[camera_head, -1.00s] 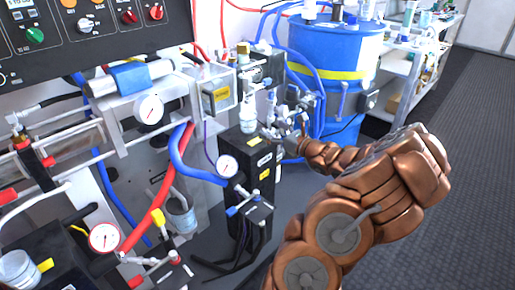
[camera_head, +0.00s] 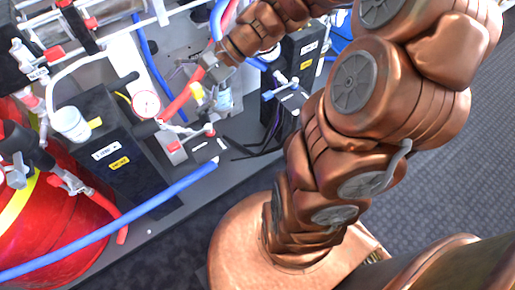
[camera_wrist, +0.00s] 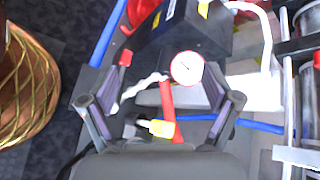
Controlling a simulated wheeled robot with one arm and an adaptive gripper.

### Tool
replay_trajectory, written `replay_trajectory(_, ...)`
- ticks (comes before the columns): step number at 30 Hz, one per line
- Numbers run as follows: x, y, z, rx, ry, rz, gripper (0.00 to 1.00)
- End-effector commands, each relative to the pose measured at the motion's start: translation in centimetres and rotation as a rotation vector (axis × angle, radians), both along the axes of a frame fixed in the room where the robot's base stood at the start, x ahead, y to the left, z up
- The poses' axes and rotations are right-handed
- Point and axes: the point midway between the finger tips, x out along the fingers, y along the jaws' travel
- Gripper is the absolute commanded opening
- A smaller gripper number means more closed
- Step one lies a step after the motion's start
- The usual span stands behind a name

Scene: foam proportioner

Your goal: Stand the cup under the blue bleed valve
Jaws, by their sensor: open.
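A pale, round, cup-like vessel (camera_head: 72,122) stands upright on the left end of a black box in the head view. A second, clear vessel (camera_head: 222,97) is partly hidden behind my gripper; I cannot tell which one is the cup. A small valve with a blue handle (camera_head: 268,95) is on the black stand right of my gripper (camera_head: 214,72). In the wrist view my gripper (camera_wrist: 163,100) has its fingers wide apart, with nothing clearly held. A gauge (camera_wrist: 187,67) and a yellow-handled valve (camera_wrist: 157,128) show between or below the fingers. I see no cup there.
A red tank (camera_head: 50,225) stands at lower left. A blue hose (camera_head: 130,220) crosses the front edge. Pipes and hoses crowd my gripper. Dark floor (camera_head: 450,160) at right is clear.

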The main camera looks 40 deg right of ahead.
Motion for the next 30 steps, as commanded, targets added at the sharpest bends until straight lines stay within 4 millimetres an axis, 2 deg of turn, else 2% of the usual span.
replay_trajectory(1,-2.3,1.6,-0.5,-0.077,-0.012,0.112,0.89)
replay_trajectory(3,-5.5,2.8,-1.5,-0.18,-0.022,0.255,0.89)
replay_trajectory(6,-9.8,3.3,-2.8,-0.326,-0.037,0.453,0.89)
replay_trajectory(8,-12.2,3.0,-3.4,-0.412,-0.046,0.567,0.89)
replay_trajectory(12,-16.8,0.7,-4.2,-0.605,-0.063,0.807,0.89)
replay_trajectory(15,-18.9,-1.3,-4.3,-0.715,-0.068,0.935,0.89)
replay_trajectory(18,-20.2,-3.0,-4.2,-0.794,-0.072,1.018,0.89)
replay_trajectory(21,-20.8,-3.7,-4.1,-0.838,-0.071,1.064,0.89)
replay_trajectory(30,-20.9,-4.1,-4.0,-0.854,-0.071,1.081,0.89)
